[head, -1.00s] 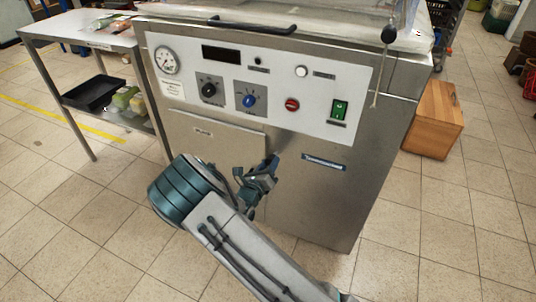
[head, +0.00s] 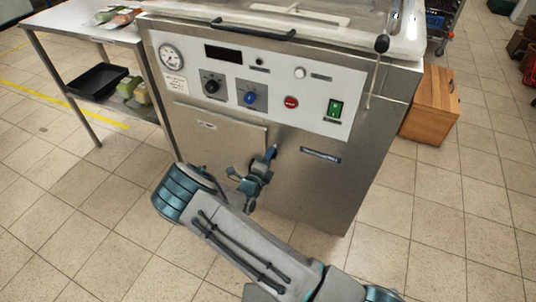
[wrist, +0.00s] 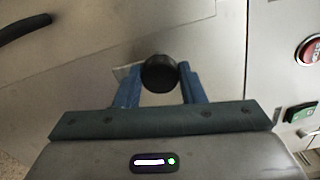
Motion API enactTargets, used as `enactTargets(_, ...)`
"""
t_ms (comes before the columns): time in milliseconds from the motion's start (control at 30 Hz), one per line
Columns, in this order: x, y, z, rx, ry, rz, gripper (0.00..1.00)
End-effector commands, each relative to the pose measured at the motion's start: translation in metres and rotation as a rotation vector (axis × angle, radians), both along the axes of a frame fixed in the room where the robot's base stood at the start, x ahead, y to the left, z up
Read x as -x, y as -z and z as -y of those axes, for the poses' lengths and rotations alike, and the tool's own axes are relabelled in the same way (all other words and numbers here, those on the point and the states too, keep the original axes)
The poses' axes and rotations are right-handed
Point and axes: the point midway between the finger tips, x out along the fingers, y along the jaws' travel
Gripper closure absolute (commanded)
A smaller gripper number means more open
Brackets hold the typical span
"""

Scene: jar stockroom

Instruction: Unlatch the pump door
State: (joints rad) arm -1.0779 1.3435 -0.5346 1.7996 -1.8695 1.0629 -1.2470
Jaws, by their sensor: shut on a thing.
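The pump door (head: 222,136) is a flat grey metal panel low on the front of the steel machine, with a small label near its upper left. It looks closed in the head view. My gripper (head: 272,152) is at the door's right edge, and my wrist hides the lower right of the door. In the wrist view, a round black knob (wrist: 160,73) sits between the two blue fingers of my gripper (wrist: 161,80), which are shut on it. The knob is hidden by the gripper in the head view.
A steel side table (head: 75,24) stands left, a wooden box (head: 431,105) right. The floor in front is clear.

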Motion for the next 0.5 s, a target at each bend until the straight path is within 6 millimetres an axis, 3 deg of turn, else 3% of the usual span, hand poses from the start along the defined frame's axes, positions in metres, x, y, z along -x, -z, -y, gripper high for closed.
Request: enactTargets(500, 0.0006, 0.0012, -0.0023, 0.043, -0.005, -0.018, 0.87)
